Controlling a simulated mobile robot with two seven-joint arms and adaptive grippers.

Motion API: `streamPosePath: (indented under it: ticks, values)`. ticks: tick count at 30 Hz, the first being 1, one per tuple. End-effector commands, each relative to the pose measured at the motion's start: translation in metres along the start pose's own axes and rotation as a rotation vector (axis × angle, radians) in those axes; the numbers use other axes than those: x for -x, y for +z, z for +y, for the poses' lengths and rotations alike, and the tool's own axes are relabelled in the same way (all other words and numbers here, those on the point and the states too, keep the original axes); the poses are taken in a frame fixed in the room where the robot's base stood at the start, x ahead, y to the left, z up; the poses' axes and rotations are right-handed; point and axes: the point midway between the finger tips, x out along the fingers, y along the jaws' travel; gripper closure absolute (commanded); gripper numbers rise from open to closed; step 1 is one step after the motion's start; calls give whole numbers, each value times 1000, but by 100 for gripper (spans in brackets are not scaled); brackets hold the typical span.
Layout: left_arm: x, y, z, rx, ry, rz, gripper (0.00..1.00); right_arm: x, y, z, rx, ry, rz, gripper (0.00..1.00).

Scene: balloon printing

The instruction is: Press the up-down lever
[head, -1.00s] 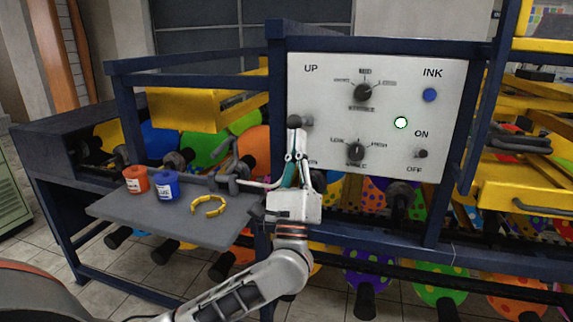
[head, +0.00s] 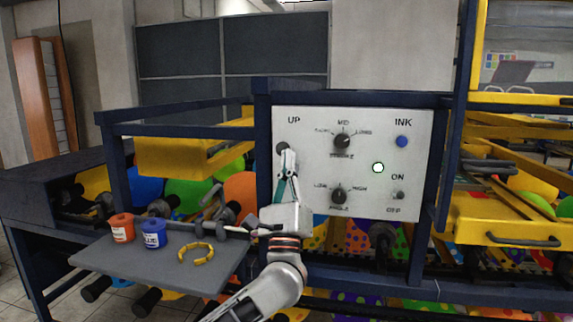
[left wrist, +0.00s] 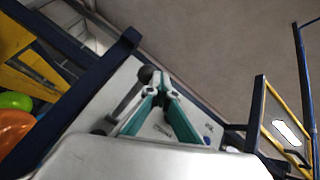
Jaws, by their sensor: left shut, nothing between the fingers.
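The control panel (head: 368,180) is a pale plate with the label UP at its top left. The up-down lever's dark round knob (head: 282,147) shows below that label. Its base and any lower label are hidden behind my gripper. My left gripper (head: 288,154) is shut and empty, pointing up in front of the panel. Its fingertips are right at the knob's lower right side. In the left wrist view the knob (left wrist: 146,74) and its grey shaft are just left of the joined fingertips (left wrist: 162,80). I cannot tell whether they touch. My right gripper is in neither view.
Two dials, a blue INK button (head: 401,141), a lit round light (head: 378,168) and an ON/OFF switch (head: 398,195) are on the panel. A grey shelf (head: 215,271) at left holds a red jar (head: 122,229), a blue jar (head: 154,234) and a yellow ring (head: 196,254).

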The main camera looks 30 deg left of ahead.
Motion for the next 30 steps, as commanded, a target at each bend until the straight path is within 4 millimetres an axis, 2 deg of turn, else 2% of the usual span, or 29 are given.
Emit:
streamPosePath:
  ticks: [1,11,14,20,24,30]
  values:
    - [-6,6,2,0,4,-14,100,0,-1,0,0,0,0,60]
    - [-3,5,2,1,6,-16,100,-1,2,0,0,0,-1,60]
    - [6,-1,0,2,7,-14,100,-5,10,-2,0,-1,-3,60]
    - [40,-22,-10,-3,6,-5,100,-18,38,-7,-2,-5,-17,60]
    - [54,5,-27,0,4,-8,100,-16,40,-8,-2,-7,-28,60]
    - [76,33,-44,0,3,-6,100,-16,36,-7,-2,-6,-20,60]
